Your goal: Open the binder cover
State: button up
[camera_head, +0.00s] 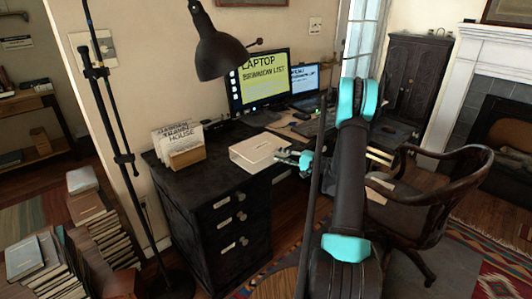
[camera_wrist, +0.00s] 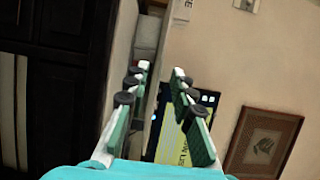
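A closed, cream-white binder-like block (camera_head: 258,150) lies flat on the dark desk (camera_head: 228,180), near its front edge. It looks like the binder. My gripper (camera_head: 284,156) is just right of it in the head view, its fingers pointing left; I cannot tell whether they touch it. My arm hides part of the desk's right side.
A black desk lamp (camera_head: 222,52) hangs above the desk. A monitor (camera_head: 262,80) and laptop (camera_head: 305,78) stand behind, and upright papers (camera_head: 178,143) in a holder stand left. A wooden chair (camera_head: 430,195) is at right; book stacks (camera_head: 95,215) are on the left.

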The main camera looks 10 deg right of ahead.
aim_at(266, 151)
jog(key=x, duration=0.7)
jog(key=shift+a, duration=0.15)
grip_shut()
